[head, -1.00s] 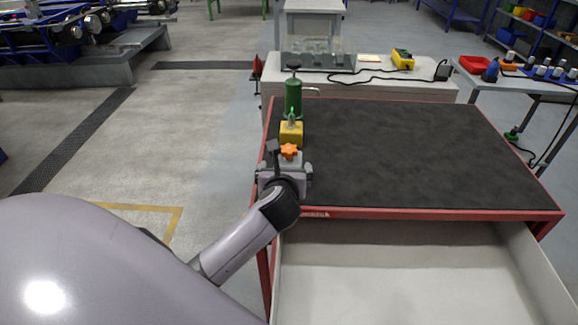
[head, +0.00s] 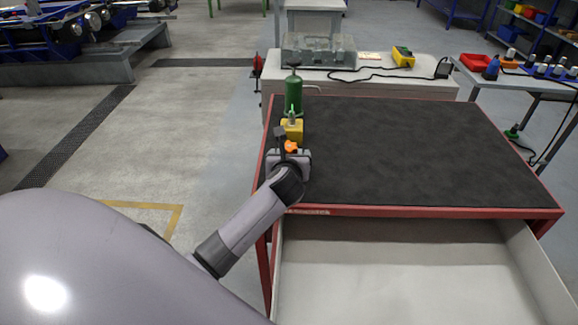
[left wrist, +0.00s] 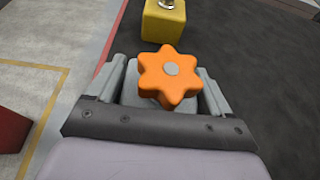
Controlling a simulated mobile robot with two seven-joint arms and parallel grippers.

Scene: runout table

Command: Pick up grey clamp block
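The grey clamp block (left wrist: 188,107) has an orange star-shaped knob (left wrist: 169,75) on top and sits at the left end of the table. In the head view only the knob (head: 291,147) shows clearly; my wrist hides the grey body. My left gripper (left wrist: 164,90) is over the block, with one finger on each side of it. The fingers look spread wide; any contact with the block's sides is hard to make out. The left gripper also shows in the head view (head: 289,160). My right gripper is not in view.
A yellow block (head: 293,130) stands just behind the clamp block, with a green cylinder (head: 293,95) behind that. The dark table mat (head: 410,150) is clear to the right. An open drawer (head: 400,270) juts out at the front.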

